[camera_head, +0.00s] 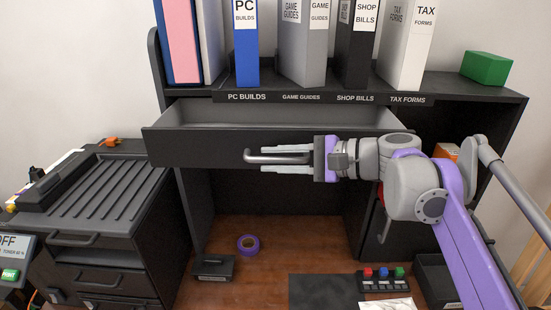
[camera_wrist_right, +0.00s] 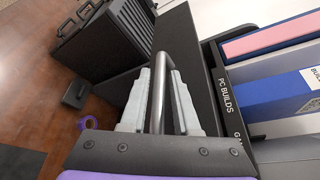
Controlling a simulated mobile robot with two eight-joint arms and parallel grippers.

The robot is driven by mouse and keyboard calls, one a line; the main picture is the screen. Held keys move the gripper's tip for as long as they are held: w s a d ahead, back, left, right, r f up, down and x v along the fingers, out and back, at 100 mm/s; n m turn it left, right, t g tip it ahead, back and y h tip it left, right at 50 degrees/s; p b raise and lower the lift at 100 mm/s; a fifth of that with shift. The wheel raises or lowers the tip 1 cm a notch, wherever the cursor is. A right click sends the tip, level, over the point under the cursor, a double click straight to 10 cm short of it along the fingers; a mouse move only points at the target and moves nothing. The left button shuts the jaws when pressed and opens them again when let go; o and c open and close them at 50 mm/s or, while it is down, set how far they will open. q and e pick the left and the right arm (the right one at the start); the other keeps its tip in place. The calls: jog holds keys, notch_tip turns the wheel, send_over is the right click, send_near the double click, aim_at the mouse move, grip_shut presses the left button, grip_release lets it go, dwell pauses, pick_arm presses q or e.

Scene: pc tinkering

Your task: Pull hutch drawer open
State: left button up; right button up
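The hutch drawer (camera_head: 215,147) is a wide dark drawer under the labelled shelf. It stands pulled out, with its pale inside (camera_head: 270,112) showing and looking empty. Its grey bar handle (camera_head: 250,157) is on the front panel, and it also shows in the right wrist view (camera_wrist_right: 160,68). My right gripper (camera_head: 275,158) comes in from the right with one finger on each side of the bar. My left gripper is not in view.
Several binders (camera_head: 305,50) and a green box (camera_head: 486,68) stand on the hutch top. A black ridged case (camera_head: 110,195) stands at left. A purple tape roll (camera_head: 248,244) and a button panel (camera_head: 382,281) lie on the wooden desk below. Free room lies in front of the drawer.

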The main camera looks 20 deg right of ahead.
jog(key=v, duration=1)
jog(key=shift+s+d+r, duration=0.15)
jog(key=shift+s+d, duration=0.05)
jog(key=shift+d, duration=0.1)
jog(key=s+a+f+n+g+h, duration=0.2)
jog(key=s+a+f+h, duration=0.15)
jog(key=f, duration=0.75)
jog(key=s+a+f+n+g+h, duration=0.2)
jog(key=s+a+f+n+h, duration=0.15)
jog(key=f, duration=0.75)
jog(key=s+d+f+n+h, duration=0.1)
jog(key=s+f+n+h, duration=0.2)
jog(key=f, duration=0.5)
jog(key=s+d+f+n+h, duration=0.1)
jog(key=s+f+n+h, duration=0.2)
jog(key=f, duration=0.6)
jog(key=s+n, duration=0.2)
jog(key=shift+s+d+t, duration=0.3)
jog(key=shift+s+d, duration=0.05)
jog(key=shift+d, duration=0.05)
